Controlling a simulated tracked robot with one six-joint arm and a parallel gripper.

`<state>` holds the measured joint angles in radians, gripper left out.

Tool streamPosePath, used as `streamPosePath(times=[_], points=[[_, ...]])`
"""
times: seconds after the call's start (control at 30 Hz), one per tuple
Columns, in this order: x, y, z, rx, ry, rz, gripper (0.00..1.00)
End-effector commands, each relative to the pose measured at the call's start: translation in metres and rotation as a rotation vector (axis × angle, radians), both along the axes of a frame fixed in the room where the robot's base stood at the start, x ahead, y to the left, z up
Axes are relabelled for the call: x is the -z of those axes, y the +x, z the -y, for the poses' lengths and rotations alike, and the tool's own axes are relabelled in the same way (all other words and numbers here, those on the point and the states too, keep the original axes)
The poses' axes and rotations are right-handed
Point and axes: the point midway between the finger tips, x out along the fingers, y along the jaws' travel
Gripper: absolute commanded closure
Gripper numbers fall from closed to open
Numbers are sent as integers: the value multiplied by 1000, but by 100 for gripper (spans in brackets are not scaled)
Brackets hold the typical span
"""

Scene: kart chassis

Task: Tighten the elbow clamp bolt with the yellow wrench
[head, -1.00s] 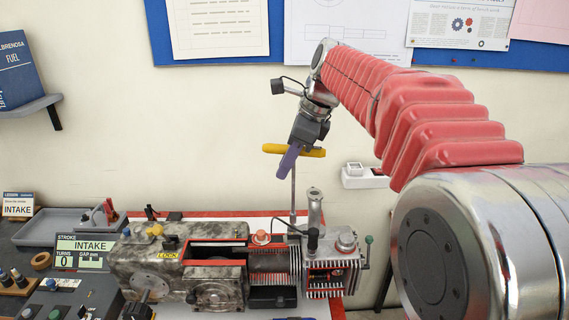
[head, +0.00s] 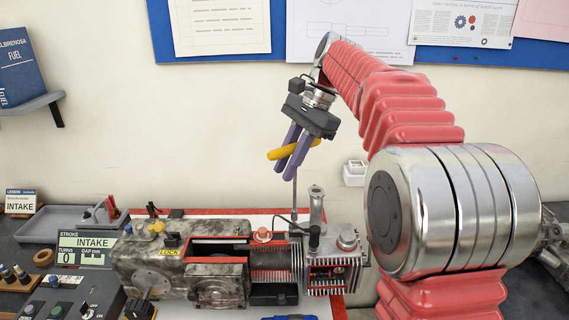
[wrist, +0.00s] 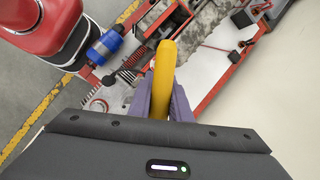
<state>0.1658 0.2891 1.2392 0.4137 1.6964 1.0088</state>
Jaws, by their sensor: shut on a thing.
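The yellow wrench (head: 278,154) is a T-shaped tool with a thick yellow handle and a thin grey shaft that runs down to the engine (head: 330,270). My gripper (head: 288,161) is shut on the handle with its purple fingers, well above the engine. The handle is slightly tilted in the head view. In the wrist view the yellow handle (wrist: 163,75) stands out between the two fingers (wrist: 160,108). The shaft's lower end is near the engine's top, beside an upright chrome pipe (head: 316,207); I cannot tell whether it touches anything. I cannot make out the elbow clamp bolt.
A blue object (wrist: 105,46) lies near the engine.

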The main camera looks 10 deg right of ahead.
Motion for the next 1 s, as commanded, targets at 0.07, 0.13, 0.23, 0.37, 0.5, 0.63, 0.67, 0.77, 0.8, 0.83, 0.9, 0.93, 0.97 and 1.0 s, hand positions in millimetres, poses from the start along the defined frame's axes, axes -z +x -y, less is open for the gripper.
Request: streamPosePath(times=[0.07, 0.13, 0.23, 0.37, 0.5, 0.63, 0.67, 0.77, 0.8, 0.83, 0.9, 0.93, 0.97, 1.0], points=[[0, 0, 0, -71, -1, 0, 100], [0, -1, 0, -134, -1, 0, 100], [0, -3, 0, -226, 1, 0, 100], [0, -5, 1, -336, -1, 1, 100], [0, -6, 1, -418, 0, 1, 100], [0, -8, 1, -451, 0, 0, 100], [-1, -8, 2, -454, 0, 0, 100], [-1, -8, 2, -456, 0, 1, 100], [-1, -8, 2, -455, 0, 1, 100], [-1, -8, 1, -455, 0, 1, 100], [-1, -8, 1, -454, 0, 0, 100], [-1, -8, 1, -454, 0, 0, 100], [-1, -8, 1, -454, 0, 0, 100], [-1, -8, 1, -454, 0, 0, 100]])
